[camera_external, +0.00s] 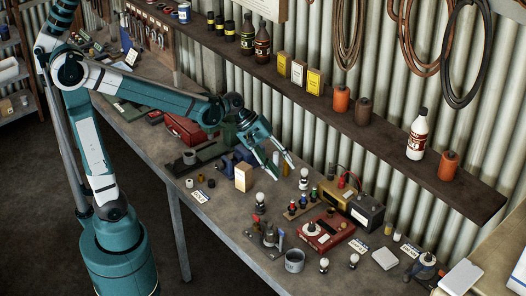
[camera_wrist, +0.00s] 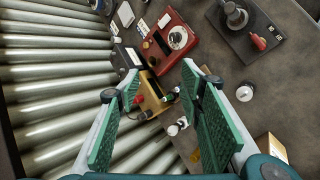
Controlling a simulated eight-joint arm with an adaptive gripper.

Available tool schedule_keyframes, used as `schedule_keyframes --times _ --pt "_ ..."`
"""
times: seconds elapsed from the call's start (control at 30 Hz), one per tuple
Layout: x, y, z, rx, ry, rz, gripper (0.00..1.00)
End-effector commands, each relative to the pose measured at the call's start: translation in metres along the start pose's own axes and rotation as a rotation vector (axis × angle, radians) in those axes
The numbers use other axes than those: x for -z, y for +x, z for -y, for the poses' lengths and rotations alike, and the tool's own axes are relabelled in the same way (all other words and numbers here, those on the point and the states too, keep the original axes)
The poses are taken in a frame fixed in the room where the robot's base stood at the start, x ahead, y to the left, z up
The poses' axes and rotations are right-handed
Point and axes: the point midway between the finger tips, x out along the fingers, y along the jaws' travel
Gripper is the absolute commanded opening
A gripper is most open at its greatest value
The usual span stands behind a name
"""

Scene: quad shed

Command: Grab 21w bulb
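Several small bulbs with pale glass and dark bases stand on the bench. One bulb (camera_external: 303,178) is just right of my gripper (camera_external: 286,168), another bulb (camera_external: 260,199) is lower left, and two more, a bulb (camera_external: 324,264) and a bulb (camera_external: 354,260), are near the front edge. Which is the 21w one cannot be told; no marking is readable. My gripper is open and empty, above the bench. In the wrist view a white bulb (camera_wrist: 179,126) shows between the spread fingers (camera_wrist: 163,88), nearer the right one.
A red instrument box (camera_external: 322,231), a battery (camera_external: 365,212) and a rack of coloured pieces (camera_external: 302,205) crowd the bench right of my gripper. A shelf (camera_external: 395,145) with bottles and boxes runs behind, against the corrugated wall.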

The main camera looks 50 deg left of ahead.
Motion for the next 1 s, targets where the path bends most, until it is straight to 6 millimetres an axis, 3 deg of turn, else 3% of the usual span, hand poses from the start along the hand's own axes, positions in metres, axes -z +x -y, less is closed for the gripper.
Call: schedule_keyframes --times 0.5,1.0 --pt "-0.027 0.112 -0.044 -0.022 -0.286 0.221 0.38" --pt "-0.063 0.221 -0.069 0.022 -0.557 0.443 0.38"
